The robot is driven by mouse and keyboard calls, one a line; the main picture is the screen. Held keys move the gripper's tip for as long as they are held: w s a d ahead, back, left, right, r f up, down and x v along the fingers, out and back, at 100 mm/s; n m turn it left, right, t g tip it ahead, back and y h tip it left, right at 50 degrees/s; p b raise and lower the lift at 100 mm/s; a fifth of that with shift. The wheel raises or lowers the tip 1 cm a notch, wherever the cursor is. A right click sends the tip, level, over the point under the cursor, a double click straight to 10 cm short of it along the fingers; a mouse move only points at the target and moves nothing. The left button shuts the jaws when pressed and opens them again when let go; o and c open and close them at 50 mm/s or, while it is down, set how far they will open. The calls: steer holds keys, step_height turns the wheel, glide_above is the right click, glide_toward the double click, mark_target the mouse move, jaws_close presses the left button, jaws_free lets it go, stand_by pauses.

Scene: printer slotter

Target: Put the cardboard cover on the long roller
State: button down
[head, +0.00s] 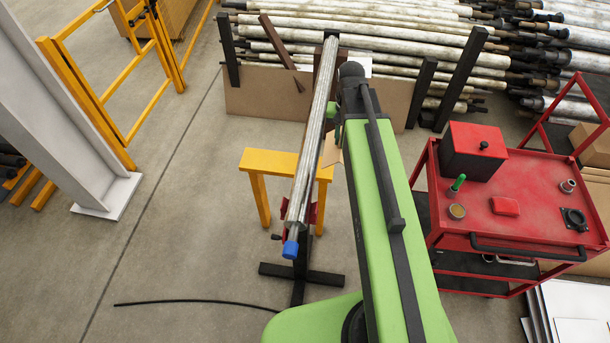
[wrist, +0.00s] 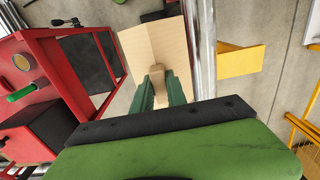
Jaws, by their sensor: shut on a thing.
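The long roller (head: 315,125) is a shiny metal tube, held off the floor, with a blue near end (head: 290,249). It also shows in the wrist view (wrist: 203,48) as a bright bar. The cardboard cover (wrist: 150,46) is a tan folded sheet in the wrist view, open like a shallow V. In the head view only a small part of the cover (head: 332,152) shows between roller and arm.
A yellow trestle (head: 262,160) and a dark stand (head: 301,270) are under the roller. A red cart (head: 520,200) stands at right. Stacked rollers (head: 400,40) fill the back, and a yellow rail (head: 95,85) is at left. The left floor is mostly clear.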

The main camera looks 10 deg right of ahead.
steer(key=b, duration=0.7)
glide_above(306, 168)
steer(key=f, duration=0.7)
steer(key=shift+d, duration=0.4)
steer(key=shift+w+a, duration=0.1)
steer(key=shift+a, duration=0.4)
step_height(306, 168, down, 4)
steer(key=b, duration=0.4)
steer(key=shift+f, duration=0.2)
steer(key=shift+r, duration=0.25)
steer(key=c, duration=1.8)
jaws_free()
steer(key=shift+f, duration=0.25)
steer(key=o, duration=0.5)
steer(key=shift+r, duration=0.1)
steer(key=shift+c, duration=0.2)
steer(key=shift+r, duration=0.1)
